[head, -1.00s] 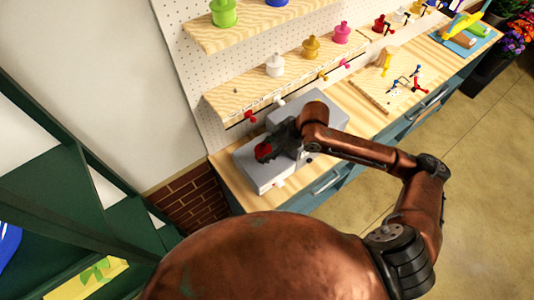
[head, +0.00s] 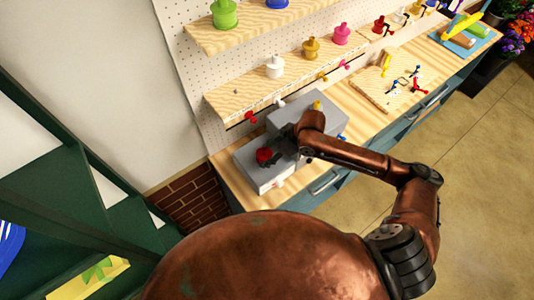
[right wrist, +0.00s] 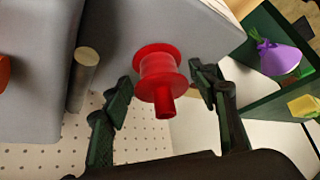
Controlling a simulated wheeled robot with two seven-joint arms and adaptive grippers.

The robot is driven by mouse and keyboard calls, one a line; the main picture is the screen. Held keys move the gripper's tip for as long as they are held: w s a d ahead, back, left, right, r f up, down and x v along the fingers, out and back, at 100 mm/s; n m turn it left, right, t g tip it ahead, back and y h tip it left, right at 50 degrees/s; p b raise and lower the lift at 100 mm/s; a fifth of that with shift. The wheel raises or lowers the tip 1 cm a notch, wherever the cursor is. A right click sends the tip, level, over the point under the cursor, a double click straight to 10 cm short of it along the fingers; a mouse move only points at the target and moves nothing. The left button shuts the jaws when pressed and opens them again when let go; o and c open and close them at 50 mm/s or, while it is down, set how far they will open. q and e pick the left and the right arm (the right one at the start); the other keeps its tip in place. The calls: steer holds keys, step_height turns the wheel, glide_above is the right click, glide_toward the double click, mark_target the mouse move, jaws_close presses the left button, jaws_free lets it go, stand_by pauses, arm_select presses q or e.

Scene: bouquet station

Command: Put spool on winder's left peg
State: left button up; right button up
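The red spool (head: 264,155) stands on the lower left part of the grey winder (head: 248,173). In the right wrist view the red spool (right wrist: 160,75) has its wide flange toward the grey surface and its narrow neck toward me. Any peg beneath it is hidden. A bare brownish peg (right wrist: 84,78) stands beside it on the winder. My right gripper (head: 279,150) is at the spool. Its fingers (right wrist: 162,85) are spread on both sides of the spool, with gaps showing. My left gripper is out of view.
Behind the winder, a wooden shelf (head: 240,98) bears white (head: 275,67), gold (head: 311,48) and pink (head: 341,34) spools. A wooden board (head: 385,90) with small coloured parts lies to the right. A green frame (head: 50,185) stands at the left.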

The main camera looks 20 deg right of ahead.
steer(key=shift+o, duration=0.8)
steer(key=shift+r, duration=0.15)
steer(key=shift+d+r, duration=0.25)
steer(key=shift+r, duration=0.05)
steer(key=v, duration=1.1)
steer(key=shift+s, duration=0.1)
